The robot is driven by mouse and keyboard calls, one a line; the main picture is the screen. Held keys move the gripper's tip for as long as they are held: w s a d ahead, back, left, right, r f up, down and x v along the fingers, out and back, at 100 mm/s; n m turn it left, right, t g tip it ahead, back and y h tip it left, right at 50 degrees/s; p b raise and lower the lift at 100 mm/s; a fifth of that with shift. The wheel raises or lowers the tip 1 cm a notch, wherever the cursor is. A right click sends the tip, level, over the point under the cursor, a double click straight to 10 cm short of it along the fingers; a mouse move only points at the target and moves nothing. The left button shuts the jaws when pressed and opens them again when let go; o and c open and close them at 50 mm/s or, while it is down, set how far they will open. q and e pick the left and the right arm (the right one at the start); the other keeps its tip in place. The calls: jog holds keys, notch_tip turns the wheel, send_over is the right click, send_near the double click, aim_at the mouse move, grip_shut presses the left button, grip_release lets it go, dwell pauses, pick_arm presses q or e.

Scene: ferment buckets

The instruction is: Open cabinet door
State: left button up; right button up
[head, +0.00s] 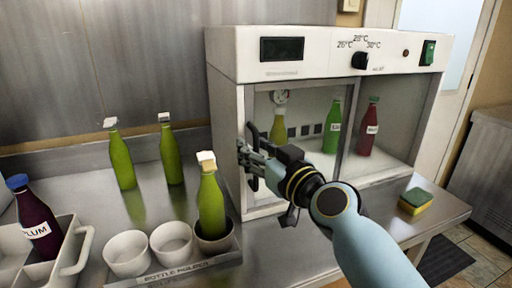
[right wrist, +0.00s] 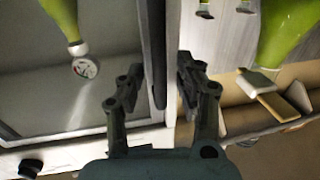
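The white cabinet (head: 285,68) stands at the back of the counter, with a metal-framed glass front that looks shut. A dark upright handle (head: 253,183) is at the left edge of its door. My right gripper (head: 247,158) is at this handle. In the right wrist view, the handle (right wrist: 158,50) runs between the two fingers of my right gripper (right wrist: 158,88). The fingers are apart, with a visible gap on the right side of the handle. My left gripper is not in view.
Green bottles (head: 121,160) stand left of the cabinet, one in a bottle holder (head: 175,270) with white cups. A dark plum bottle (head: 35,220) sits in a white carrier (head: 75,262). A sponge (head: 415,202) lies at the right.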

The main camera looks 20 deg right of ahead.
grip_shut()
dwell(0.4)
